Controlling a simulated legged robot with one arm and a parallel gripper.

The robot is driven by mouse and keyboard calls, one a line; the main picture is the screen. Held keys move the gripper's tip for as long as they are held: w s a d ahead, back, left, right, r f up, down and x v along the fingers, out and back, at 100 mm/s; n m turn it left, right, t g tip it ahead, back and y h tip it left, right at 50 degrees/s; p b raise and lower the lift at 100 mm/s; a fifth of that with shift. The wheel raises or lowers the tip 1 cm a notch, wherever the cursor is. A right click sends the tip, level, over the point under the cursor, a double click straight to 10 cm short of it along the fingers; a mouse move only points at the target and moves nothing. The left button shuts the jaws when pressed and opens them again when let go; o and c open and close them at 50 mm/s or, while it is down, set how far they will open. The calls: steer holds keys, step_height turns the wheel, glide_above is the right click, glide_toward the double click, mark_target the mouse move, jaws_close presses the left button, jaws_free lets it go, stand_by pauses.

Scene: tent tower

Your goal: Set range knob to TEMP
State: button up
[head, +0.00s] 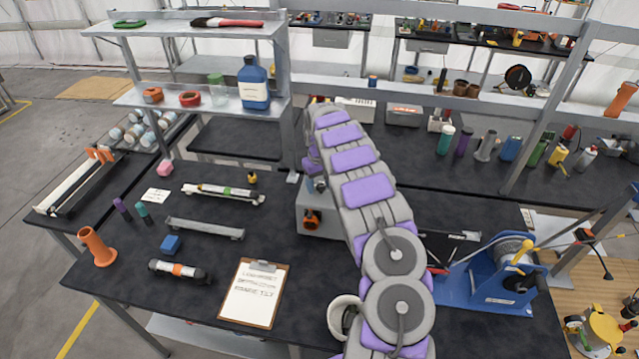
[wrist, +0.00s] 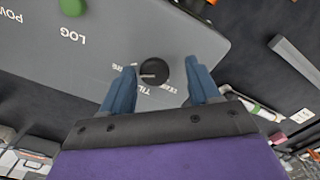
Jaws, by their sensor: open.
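The range knob (wrist: 154,72) is a round black knob with a pale pointer line, on a grey panel (wrist: 100,48) in the wrist view. Labels surround it, partly hidden and upside down; I cannot read a clear TEMP. My gripper (wrist: 160,88) has two blue fingers, open, one on each side of the knob with gaps between. In the head view a grey box (head: 318,218) with an orange-and-black part on its front stands beside my arm, which hides part of it. The gripper is not clear there.
The panel also carries a green button (wrist: 73,7) and the word LOG. A clipboard (head: 254,293) lies on the dark table left of my arm. A blue winch-like device (head: 500,280) stands to the right. Shelf posts rise behind the arm.

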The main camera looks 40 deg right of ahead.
steer(key=shift+d, duration=0.3)
steer(key=shift+d+f, duration=0.15)
steer(key=shift+d, duration=0.15)
steer(key=c, duration=0.3)
steer(key=shift+a, duration=0.25)
steer(key=c, duration=0.7)
